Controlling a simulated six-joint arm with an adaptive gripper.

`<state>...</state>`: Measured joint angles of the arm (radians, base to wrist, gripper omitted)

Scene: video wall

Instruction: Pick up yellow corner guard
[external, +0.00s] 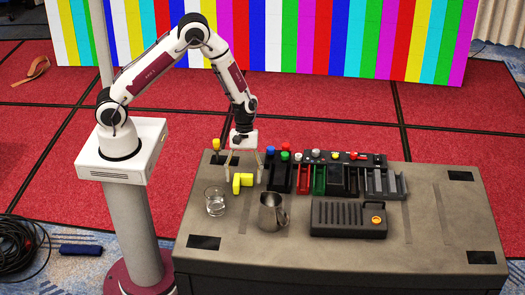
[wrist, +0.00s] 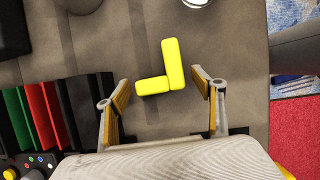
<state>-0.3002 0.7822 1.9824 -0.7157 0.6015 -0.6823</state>
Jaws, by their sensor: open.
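The yellow corner guard (external: 242,181) is an L-shaped piece lying on the grey table (external: 440,240), near its left side. In the wrist view the yellow corner guard (wrist: 170,68) lies just ahead of and partly between the fingers, with clear space on both sides. My gripper (external: 243,170) is open and empty, pointing down above and just behind the guard. In the wrist view my gripper (wrist: 160,88) shows its two fingers wide apart. I cannot tell the exact height of the fingertips above the table.
A clear glass (external: 215,201) and a metal mug (external: 271,212) stand in front of the guard. Right of it are dark trays with red and green slots (external: 305,178) and a control panel with knobs (external: 345,157). A black device (external: 348,219) lies at the front right.

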